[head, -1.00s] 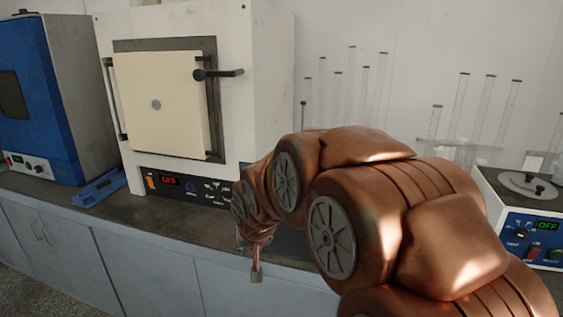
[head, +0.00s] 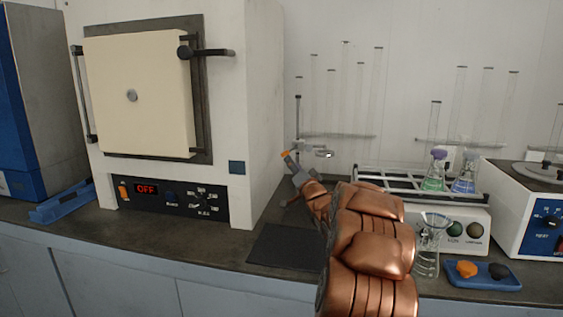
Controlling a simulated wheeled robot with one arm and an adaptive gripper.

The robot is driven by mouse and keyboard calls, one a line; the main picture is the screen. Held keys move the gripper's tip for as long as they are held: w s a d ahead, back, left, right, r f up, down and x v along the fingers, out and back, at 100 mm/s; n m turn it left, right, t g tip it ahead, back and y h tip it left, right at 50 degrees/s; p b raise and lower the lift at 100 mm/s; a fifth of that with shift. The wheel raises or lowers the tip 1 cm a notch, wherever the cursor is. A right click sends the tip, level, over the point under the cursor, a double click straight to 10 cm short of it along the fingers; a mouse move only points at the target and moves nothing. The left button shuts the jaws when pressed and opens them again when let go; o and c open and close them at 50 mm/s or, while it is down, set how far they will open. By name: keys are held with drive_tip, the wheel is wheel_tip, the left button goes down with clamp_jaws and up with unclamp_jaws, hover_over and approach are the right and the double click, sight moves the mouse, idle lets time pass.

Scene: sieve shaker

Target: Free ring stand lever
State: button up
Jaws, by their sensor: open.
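The ring stand (head: 298,120) is a thin dark upright rod on the bench, right of the white furnace. A small grey ring or clamp (head: 322,153) reaches out to the right from it at mid height. My gripper (head: 289,163) is open, at the end of the copper arm, right by the lower part of the rod. A small orange tip shows at its upper left; I cannot tell whether this is the lever or part of the gripper. I cannot tell whether the gripper touches the stand. The stand's base is hidden behind my arm.
The furnace (head: 225,110) stands close on the left, its handle sticking out. A dark mat (head: 284,252) lies at the bench front. On the right are a rack with flasks (head: 437,182), a glass vessel (head: 428,250), and a blue tray (head: 482,282). Tall glass tubes stand behind.

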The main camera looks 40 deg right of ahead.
sight(287, 154)
drive_tip(key=x, duration=0.5)
drive_tip(key=shift+w+d, duration=0.15)
drive_tip(key=shift+w, duration=0.1)
drive_tip(key=shift+x, duration=1.2)
drive_tip(key=shift+r, duration=0.1)
drive_tip(key=shift+c, duration=0.3)
clamp_jaws()
